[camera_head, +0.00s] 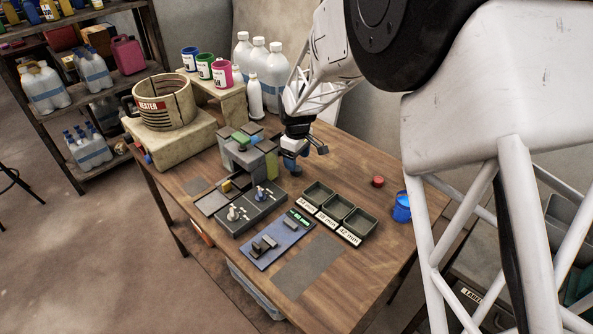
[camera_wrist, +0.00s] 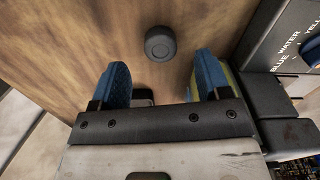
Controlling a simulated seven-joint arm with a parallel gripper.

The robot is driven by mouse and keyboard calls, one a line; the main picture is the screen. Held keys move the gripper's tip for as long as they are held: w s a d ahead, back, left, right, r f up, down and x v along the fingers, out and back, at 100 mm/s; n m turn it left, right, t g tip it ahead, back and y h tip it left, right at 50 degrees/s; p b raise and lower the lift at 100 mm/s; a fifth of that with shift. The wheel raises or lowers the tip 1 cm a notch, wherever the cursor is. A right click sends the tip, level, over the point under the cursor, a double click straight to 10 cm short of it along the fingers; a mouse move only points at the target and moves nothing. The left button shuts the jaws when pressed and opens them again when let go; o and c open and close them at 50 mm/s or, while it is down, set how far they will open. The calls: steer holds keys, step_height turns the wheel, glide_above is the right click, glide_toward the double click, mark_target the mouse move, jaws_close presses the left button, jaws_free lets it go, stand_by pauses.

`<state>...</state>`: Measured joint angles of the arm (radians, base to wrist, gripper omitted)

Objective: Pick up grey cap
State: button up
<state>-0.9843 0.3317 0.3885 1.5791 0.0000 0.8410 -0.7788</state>
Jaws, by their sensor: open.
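The grey cap (camera_wrist: 160,43) is a small dark round cap lying on the wooden table in the wrist view. It sits just beyond the fingertips of my gripper (camera_wrist: 162,70), roughly centred between them. The two blue-padded fingers are spread apart with nothing held between them, and the cap looks untouched. In the head view my gripper (camera_head: 297,167) points down over the table, beside the grey block machine. I cannot make out the grey cap in the head view. A dark piece shows low between the fingers in the wrist view; I cannot tell what it is.
The grey machine (camera_head: 241,152) stands close to my gripper; its labelled side (camera_wrist: 283,50) is at the right in the wrist view. Three labelled trays (camera_head: 367,222), a red cap (camera_head: 377,181) and a blue cup (camera_head: 402,207) are to the right. A measuring device (camera_head: 262,251) lies in front.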

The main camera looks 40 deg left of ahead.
steer(key=shift+f, duration=1.85)
steer(key=c, duration=1)
